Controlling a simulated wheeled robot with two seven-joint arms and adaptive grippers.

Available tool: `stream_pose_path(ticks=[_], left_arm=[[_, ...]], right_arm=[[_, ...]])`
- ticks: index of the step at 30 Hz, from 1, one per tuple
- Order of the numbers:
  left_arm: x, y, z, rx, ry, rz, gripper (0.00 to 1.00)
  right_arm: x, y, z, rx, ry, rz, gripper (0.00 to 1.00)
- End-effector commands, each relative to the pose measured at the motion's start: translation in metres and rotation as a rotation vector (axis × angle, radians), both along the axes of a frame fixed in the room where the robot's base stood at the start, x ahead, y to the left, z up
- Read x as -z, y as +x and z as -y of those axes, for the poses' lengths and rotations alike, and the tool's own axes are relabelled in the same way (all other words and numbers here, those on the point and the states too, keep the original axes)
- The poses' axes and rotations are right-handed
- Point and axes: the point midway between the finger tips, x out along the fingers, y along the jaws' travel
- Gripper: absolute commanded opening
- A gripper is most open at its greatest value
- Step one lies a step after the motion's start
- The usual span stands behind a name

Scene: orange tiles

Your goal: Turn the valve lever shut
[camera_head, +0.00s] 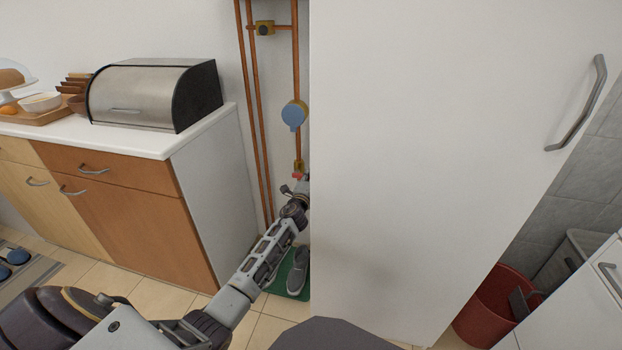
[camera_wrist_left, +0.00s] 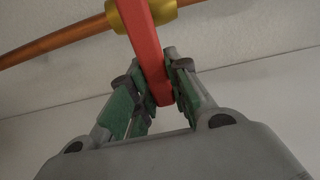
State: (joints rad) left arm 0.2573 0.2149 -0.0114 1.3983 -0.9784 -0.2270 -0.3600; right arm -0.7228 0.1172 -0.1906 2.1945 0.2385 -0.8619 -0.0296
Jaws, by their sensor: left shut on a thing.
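The red valve lever (camera_wrist_left: 147,50) shows large in the left wrist view, with its free end between the fingers of my left gripper (camera_wrist_left: 152,88). The gripper is shut on the lever. The lever joins a brass valve body (camera_wrist_left: 182,4) on a copper pipe (camera_wrist_left: 55,42). In the head view, only a small bit of the red lever (camera_head: 297,175) shows above the left gripper (camera_head: 300,190), below the brass fitting (camera_head: 298,166). The white cabinet edge partly hides the gripper there. My right gripper is not in view.
A tall white cabinet (camera_head: 410,170) stands close to the right of the pipes. A counter (camera_head: 150,141) with a bread box (camera_head: 150,95) is on the left. A blue round meter (camera_head: 294,115) sits above the valve. A shoe (camera_head: 298,270) lies on a green mat below.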

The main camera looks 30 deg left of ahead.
Motion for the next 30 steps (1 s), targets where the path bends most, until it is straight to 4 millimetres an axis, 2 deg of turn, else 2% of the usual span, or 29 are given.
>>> stream_pose_path(ticks=[17,18,22,23,30], left_arm=[[0.0054,-0.0005,0.0011,0.002,0.048,-0.015,0.00],[0.0055,-0.0005,0.0011,0.002,0.048,-0.015,0.22],[0.0052,-0.0004,0.0009,0.001,0.046,-0.014,0.39],[0.0050,-0.0004,0.0008,0.001,0.046,-0.014,0.41],[0.0038,-0.0002,0.0004,0.001,0.044,-0.012,0.41]], right_arm=[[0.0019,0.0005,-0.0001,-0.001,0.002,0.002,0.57],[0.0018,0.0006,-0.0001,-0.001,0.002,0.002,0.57],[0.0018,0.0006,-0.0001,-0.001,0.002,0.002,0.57],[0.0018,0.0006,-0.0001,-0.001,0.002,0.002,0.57],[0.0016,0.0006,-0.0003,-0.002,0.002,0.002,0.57]])
